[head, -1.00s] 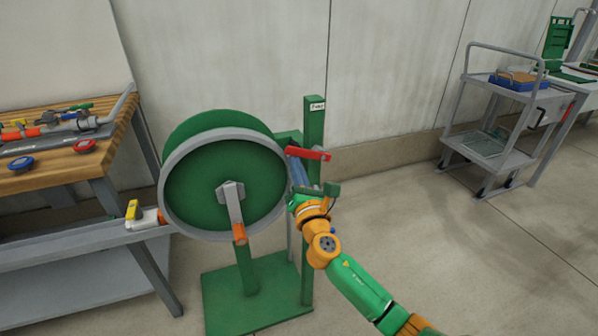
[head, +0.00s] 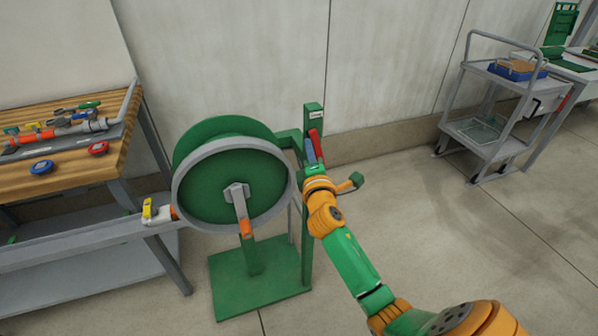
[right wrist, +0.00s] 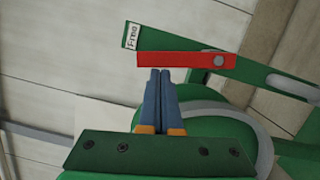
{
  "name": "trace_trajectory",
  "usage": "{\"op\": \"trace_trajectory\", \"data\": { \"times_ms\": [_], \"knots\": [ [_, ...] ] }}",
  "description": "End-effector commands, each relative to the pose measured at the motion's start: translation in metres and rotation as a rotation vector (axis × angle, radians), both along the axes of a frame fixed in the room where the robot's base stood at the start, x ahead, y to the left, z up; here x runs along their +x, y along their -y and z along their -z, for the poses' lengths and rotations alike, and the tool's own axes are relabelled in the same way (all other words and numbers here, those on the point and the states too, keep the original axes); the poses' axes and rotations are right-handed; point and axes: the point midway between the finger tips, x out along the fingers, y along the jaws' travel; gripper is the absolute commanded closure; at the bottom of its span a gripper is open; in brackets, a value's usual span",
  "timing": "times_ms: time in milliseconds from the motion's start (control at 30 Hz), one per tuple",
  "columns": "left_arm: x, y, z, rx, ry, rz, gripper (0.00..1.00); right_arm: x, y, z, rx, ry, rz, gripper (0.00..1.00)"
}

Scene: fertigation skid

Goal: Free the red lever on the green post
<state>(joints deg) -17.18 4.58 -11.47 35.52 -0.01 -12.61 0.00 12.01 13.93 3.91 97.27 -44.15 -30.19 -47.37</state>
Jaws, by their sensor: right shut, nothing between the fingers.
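The red lever (head: 316,143) is pivoted on the green post (head: 307,245) and stands nearly upright, in line with the post. In the right wrist view the red lever (right wrist: 180,60) lies along the green post (right wrist: 185,42), its free end beside the white label reading "Free" (right wrist: 131,36). My right gripper (right wrist: 160,71) is shut with nothing between its blue fingers. Its tips are at the lever's side edge; I cannot tell if they touch. In the head view my right gripper (head: 309,152) partly covers the lever's lower end. My left gripper is not in view.
A large green reel with a grey rim (head: 178,195) and a crank (head: 243,215) stands left of the post on a green base plate (head: 230,300). A wooden bench (head: 60,178) is at the left, a grey cart (head: 500,150) at the right.

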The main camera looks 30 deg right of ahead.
Motion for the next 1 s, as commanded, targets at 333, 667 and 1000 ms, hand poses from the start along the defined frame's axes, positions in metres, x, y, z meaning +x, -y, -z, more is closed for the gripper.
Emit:
{"op": "trace_trajectory", "data": {
  "times_ms": [333,667,1000],
  "knots": [
    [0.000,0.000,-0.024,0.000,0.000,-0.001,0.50,-0.003,0.012,-0.009,0.171,0.041,0.001,1.00],
    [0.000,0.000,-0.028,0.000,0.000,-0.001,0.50,-0.004,0.015,-0.008,0.224,0.054,0.000,1.00],
    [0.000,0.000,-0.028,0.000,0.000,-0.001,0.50,-0.004,0.015,-0.008,0.224,0.054,0.000,1.00]
  ]
}}
